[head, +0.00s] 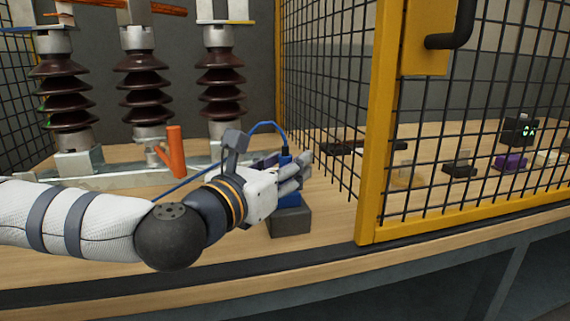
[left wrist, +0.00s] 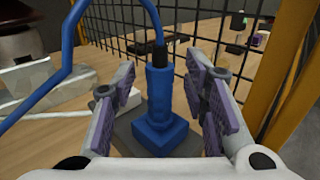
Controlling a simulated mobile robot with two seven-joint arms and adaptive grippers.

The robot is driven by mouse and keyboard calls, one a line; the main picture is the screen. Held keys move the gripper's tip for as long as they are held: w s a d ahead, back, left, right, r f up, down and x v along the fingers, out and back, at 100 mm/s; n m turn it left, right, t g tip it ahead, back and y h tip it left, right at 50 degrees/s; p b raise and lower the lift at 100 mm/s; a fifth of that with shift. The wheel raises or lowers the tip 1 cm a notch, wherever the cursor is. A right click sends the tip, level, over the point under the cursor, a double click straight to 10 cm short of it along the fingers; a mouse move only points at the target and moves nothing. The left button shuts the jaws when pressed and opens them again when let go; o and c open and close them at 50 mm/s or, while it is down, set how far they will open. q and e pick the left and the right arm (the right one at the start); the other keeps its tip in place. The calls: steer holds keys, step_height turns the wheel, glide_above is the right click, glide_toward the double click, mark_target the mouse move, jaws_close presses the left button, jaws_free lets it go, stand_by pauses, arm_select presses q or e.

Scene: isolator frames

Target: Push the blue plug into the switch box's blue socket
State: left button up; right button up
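The blue plug (head: 286,160) stands upright on a dark grey block (head: 291,222) on the bench, with a blue cable rising from its black top. In the left wrist view the plug (left wrist: 159,92) is in the middle, its wide blue foot on the grey block. My left gripper (head: 288,174) reaches in from the left at plug height. Its purple-padded fingers (left wrist: 160,85) stand on both sides of the plug, with a visible gap on each side, so it is open. I cannot make out a blue socket or clearly identify the switch box. My right gripper is out of view.
Brown ribbed insulators (head: 142,85) stand on a pale metal rail (head: 120,181) behind my arm. A yellow-framed mesh door (head: 375,150) is close to the right. Beyond the mesh are small items and a black box with green marks (head: 519,131). The cable (head: 205,174) loops behind the gripper.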

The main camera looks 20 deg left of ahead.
arm_select(q)
step_height(320, 180, up, 10)
steer(key=shift+r, duration=0.1)
stand_by(0.4)
